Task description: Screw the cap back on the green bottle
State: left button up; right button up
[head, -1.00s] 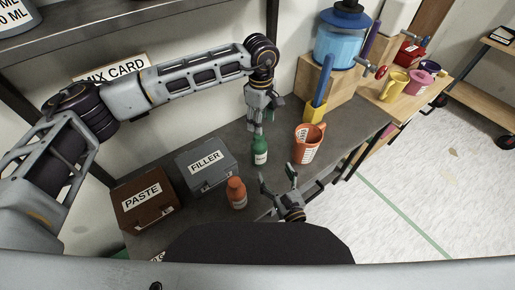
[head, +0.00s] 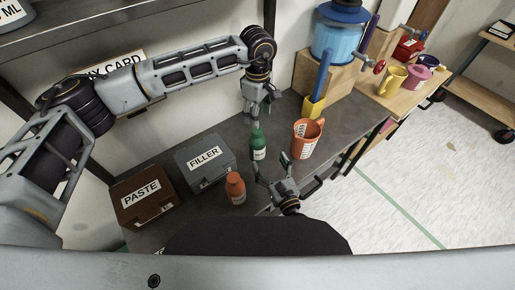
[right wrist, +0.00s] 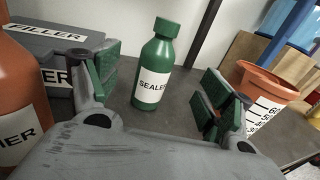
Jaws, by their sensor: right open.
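The green bottle (head: 258,151), labelled SEALER in the right wrist view (right wrist: 152,86), stands upright on the grey bench. A green cap (right wrist: 167,27) sits on its neck; I cannot tell how tight it is. My right gripper (head: 270,170) is open and empty, low in front of the bottle. In the right wrist view the bottle stands upright beyond and between its green-padded fingers, apart from them. My left gripper (head: 254,118) points down above the bottle top in the head view. Its fingertips are too small to judge, and it does not show in the right wrist view.
An orange bottle (head: 235,189) stands left of my right gripper. The FILLER box (head: 205,162) and PASTE box (head: 143,197) are farther left. An orange measuring jug (head: 305,140) stands close right of the green bottle. A yellow-and-blue tool (head: 316,100) stands behind the jug.

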aim_at(261, 145)
jog(key=shift+x, duration=5.75)
